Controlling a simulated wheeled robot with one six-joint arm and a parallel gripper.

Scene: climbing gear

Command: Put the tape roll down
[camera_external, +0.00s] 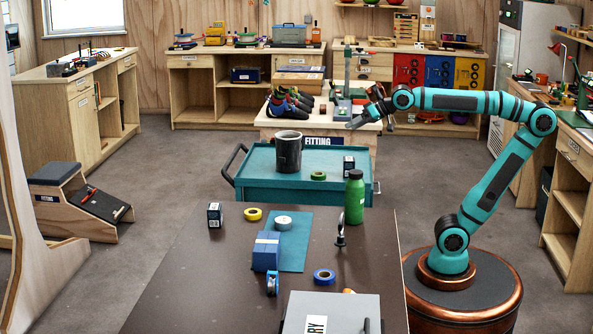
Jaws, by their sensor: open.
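Several tape rolls show. A green tape roll (318,176) lies on the teal cart (262,187). A yellow tape roll (253,214), a pale grey tape roll (283,223) and a blue tape roll (324,276) lie on the dark table (205,290); the grey one is on a teal mat (295,255). My gripper (368,121) is open, raised above the far right of the cart, apart from all these rolls. I see no roll between its fingers, though it is small against the cluttered bench behind.
The table's left front is clear.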

